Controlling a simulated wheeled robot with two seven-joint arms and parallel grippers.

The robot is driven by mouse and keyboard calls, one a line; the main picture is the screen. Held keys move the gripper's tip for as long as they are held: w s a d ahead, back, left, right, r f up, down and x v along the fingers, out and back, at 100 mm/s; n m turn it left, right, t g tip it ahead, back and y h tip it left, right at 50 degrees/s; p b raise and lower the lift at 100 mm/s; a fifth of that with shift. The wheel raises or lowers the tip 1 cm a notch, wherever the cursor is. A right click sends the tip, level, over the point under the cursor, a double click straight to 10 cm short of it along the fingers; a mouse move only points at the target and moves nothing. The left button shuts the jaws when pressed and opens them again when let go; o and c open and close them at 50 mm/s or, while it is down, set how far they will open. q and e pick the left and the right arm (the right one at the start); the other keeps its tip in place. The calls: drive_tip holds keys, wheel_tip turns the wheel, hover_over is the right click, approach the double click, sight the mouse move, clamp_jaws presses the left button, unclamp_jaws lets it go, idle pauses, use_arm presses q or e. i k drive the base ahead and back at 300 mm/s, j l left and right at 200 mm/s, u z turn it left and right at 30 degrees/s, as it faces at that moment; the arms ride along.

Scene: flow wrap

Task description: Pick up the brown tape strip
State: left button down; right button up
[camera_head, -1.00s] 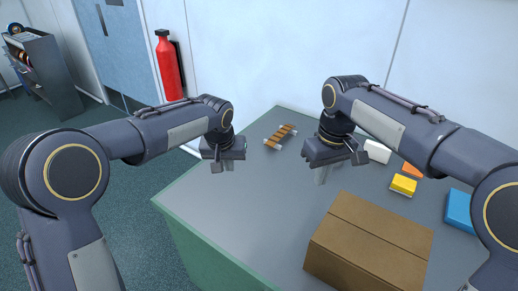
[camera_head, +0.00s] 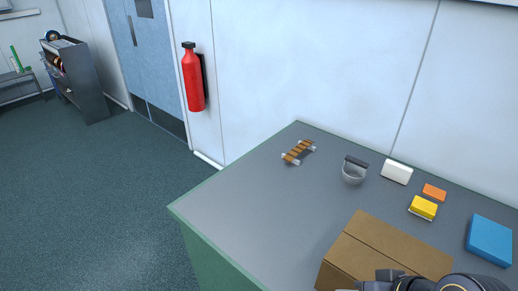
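Several brown tape strips (camera_head: 299,152) lie side by side across a small pale holder with white ends, near the back left of the grey table (camera_head: 250,205). A cardboard box (camera_head: 385,250) with a closed top and a seam along it stands at the table's front. Part of my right arm shows at the bottom right edge, in front of the box. Its gripper cannot be made out. My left arm and gripper are out of view.
A grey cup-like thing with a dark bar (camera_head: 354,171) stands right of the strips. Further right are a white block (camera_head: 397,172), an orange block (camera_head: 434,192), a yellow block (camera_head: 423,207) and a blue box (camera_head: 490,240). A wall stands behind.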

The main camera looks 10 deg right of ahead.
sight(293, 153)
drive_tip(key=i+j+u, duration=0.2)
drive_tip(key=j, duration=0.3)
drive_tip(key=i+j+u, duration=0.25)
drive_tip(key=j, duration=0.25)
drive_tip(key=i+j+u, duration=0.2)
drive_tip(key=j, duration=0.25)
drive_tip(key=i+j+u, duration=0.2)
drive_tip(key=j, duration=0.2)
drive_tip(key=i+j, duration=0.15)
drive_tip(key=i, duration=0.3)
drive_tip(key=i+j+u, duration=0.1)
drive_tip(key=i, duration=0.4)
drive_tip(key=i+j+u, duration=0.1)
drive_tip(key=i+j, duration=0.15)
drive_tip(key=i, duration=0.2)
drive_tip(key=i+l+z, duration=0.15)
drive_tip(key=i+z, duration=0.65)
drive_tip(key=z, duration=0.2)
drive_tip(key=i+j+z, duration=0.15)
drive_tip(key=i+z, duration=0.3)
drive_tip(key=i+l+z, duration=0.2)
drive_tip(key=i+z, duration=0.75)
drive_tip(key=i, duration=0.15)
drive_tip(key=i+l+z, duration=0.75)
drive_tip(key=i+l, duration=0.05)
drive_tip(key=i, duration=0.05)
